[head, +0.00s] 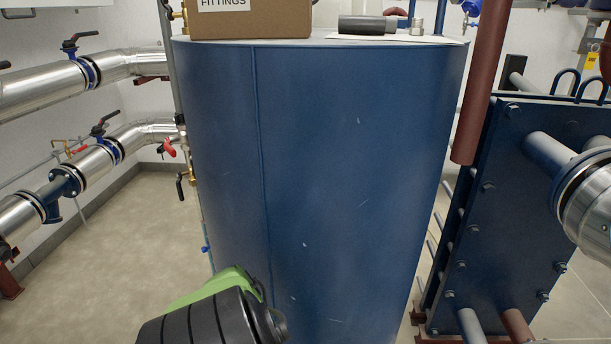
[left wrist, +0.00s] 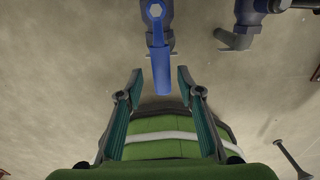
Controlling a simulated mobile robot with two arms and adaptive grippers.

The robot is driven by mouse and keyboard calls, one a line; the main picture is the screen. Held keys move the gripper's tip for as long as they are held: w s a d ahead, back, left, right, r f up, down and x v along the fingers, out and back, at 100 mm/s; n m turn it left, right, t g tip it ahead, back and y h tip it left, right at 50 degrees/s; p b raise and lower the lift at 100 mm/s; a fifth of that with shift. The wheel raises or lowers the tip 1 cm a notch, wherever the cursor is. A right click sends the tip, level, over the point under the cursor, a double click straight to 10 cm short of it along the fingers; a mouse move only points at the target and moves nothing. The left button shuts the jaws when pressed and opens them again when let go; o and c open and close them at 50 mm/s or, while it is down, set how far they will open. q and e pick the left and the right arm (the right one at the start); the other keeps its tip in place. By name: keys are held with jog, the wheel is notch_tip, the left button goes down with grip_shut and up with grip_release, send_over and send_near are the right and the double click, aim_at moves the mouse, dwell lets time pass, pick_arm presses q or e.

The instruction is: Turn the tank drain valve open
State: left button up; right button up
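The blue tank (head: 340,170) stands upright in the middle of the head view. A small blue part (head: 205,249) shows low at its left edge, too small to identify. In the left wrist view, a blue valve lever (left wrist: 161,72) hangs from a blue valve body (left wrist: 157,12) at the top. My left gripper (left wrist: 159,80) is open, with one finger on each side of the lever's free end. Gaps show on both sides; I cannot tell the depth between lever and fingers. In the head view my left arm hides its own gripper. My right gripper is out of view.
A second blue valve or fitting (left wrist: 247,15) is at the wrist view's upper right. A red-handled valve (head: 169,147) and black lever (head: 181,186) sit beside the tank's left side. The plate exchanger (head: 510,200) stands right. Floor at left (head: 120,230) is clear.

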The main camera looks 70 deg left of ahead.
pick_arm(q)
notch_tip(320, 180, up, 12)
dwell(0.6)
jog(key=shift+d, duration=0.1)
dwell(0.4)
